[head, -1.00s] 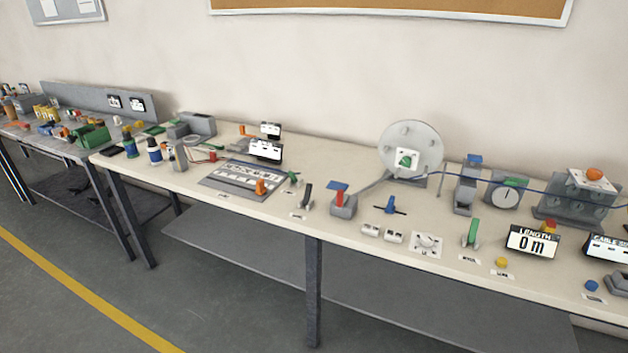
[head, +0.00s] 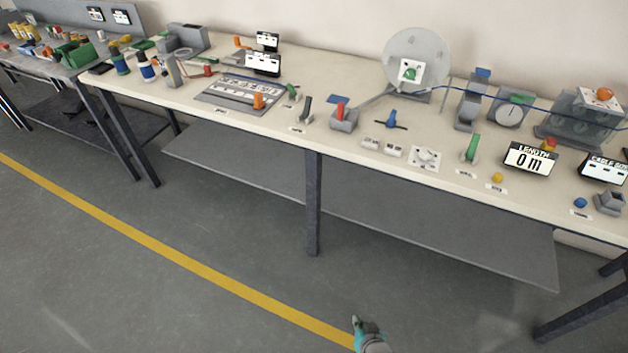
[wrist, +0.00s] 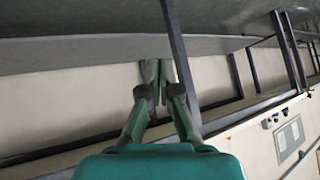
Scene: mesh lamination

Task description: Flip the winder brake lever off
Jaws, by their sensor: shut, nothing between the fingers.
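The labels are too small to read, so I cannot tell which is the winder brake lever. A pale reel disc (head: 428,48) with a green centre stands behind them. My gripper (head: 361,325) is low over the floor, well in front of the bench and away from every lever. The wrist view shows its fingers (wrist: 156,72) together and empty.
The bench top (head: 290,75) also carries a length display (head: 530,158), a yellow button (head: 497,178) and a blue knob (head: 392,120). A lower shelf (head: 400,205) and dark legs lie under it. The floor (head: 150,290) in front is clear, with a yellow line.

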